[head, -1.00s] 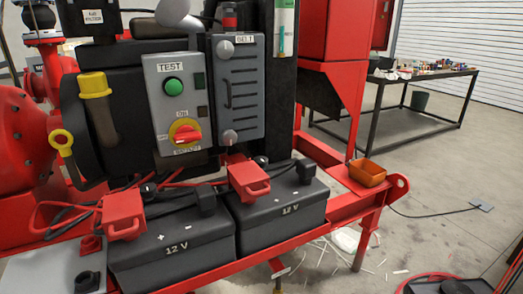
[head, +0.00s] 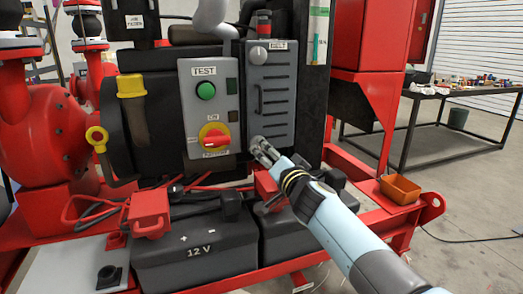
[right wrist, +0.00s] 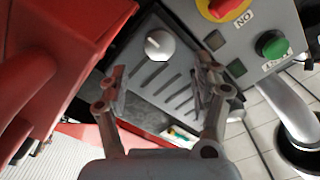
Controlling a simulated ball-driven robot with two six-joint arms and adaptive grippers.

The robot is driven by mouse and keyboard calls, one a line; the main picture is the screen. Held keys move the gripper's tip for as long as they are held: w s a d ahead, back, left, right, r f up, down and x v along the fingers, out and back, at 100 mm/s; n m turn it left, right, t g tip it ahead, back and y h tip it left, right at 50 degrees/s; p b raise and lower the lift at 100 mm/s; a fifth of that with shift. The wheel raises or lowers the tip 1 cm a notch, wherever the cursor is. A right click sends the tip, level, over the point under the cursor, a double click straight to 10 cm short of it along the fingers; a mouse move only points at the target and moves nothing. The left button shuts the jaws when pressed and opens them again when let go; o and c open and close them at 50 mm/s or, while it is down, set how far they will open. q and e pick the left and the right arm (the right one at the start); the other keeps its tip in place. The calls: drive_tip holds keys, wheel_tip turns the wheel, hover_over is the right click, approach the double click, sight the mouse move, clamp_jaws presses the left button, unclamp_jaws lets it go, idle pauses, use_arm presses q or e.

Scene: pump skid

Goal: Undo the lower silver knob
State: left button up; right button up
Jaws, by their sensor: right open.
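The grey belt cover (head: 283,95) stands right of the test panel, with a round silver knob (head: 258,54) at its top. My right gripper (head: 262,150) is at the cover's lower end, and it hides most of the lower knob in the head view. In the right wrist view the cover is upside down, and the lower silver knob (right wrist: 159,44) shows clearly. The right gripper (right wrist: 160,78) is open there. Its fingers lie on either side of the knob's line, and the knob appears beyond the tips, apart from them. My left gripper is not in view.
The test panel (head: 208,130) with a green button and red-yellow switch is close on the left. Black batteries (head: 200,245) with red terminal covers sit below. An orange tray (head: 400,188) is on the red frame at right. A table (head: 450,95) stands behind.

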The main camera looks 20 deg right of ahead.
drive_tip(key=w+b, duration=0.2)
drive_tip(key=w, duration=0.5)
drive_tip(key=shift+a+b, duration=0.15)
drive_tip(key=shift+b, duration=0.25)
drive_tip(key=shift+c, duration=0.2)
drive_tip(key=c, duration=1.1)
